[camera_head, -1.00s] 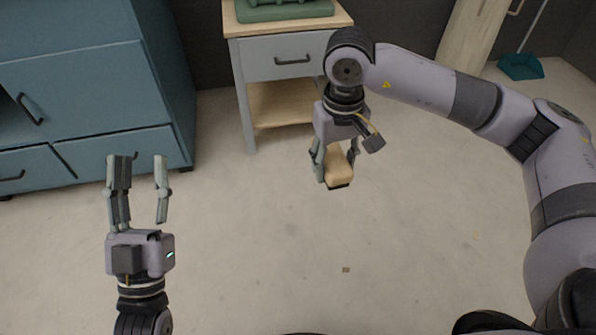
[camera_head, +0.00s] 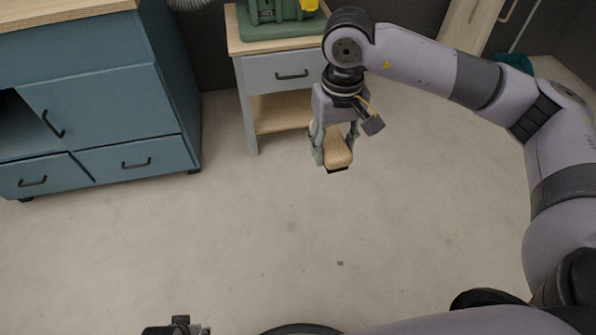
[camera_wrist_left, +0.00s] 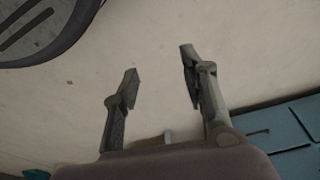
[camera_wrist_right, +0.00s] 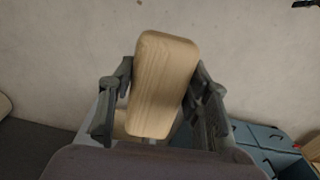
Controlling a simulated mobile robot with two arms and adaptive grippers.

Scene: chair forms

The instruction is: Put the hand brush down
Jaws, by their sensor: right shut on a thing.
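The hand brush (camera_head: 339,154) has a pale wooden body with a dark underside. My right gripper (camera_head: 335,142) is shut on it and holds it in the air in front of the small side table. In the right wrist view the wooden back of the brush (camera_wrist_right: 162,85) fills the space between the two fingers. My left gripper (camera_wrist_left: 158,78) is open and empty in the left wrist view, over bare floor. In the head view only a small part of the left arm's hand shows at the bottom edge.
A small grey table (camera_head: 291,72) with a wooden top, a drawer and a low shelf stands at the back. A green machine base (camera_head: 280,30) sits on its top. A blue cabinet (camera_head: 100,100) stands at the left. The floor (camera_head: 230,230) in front is clear.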

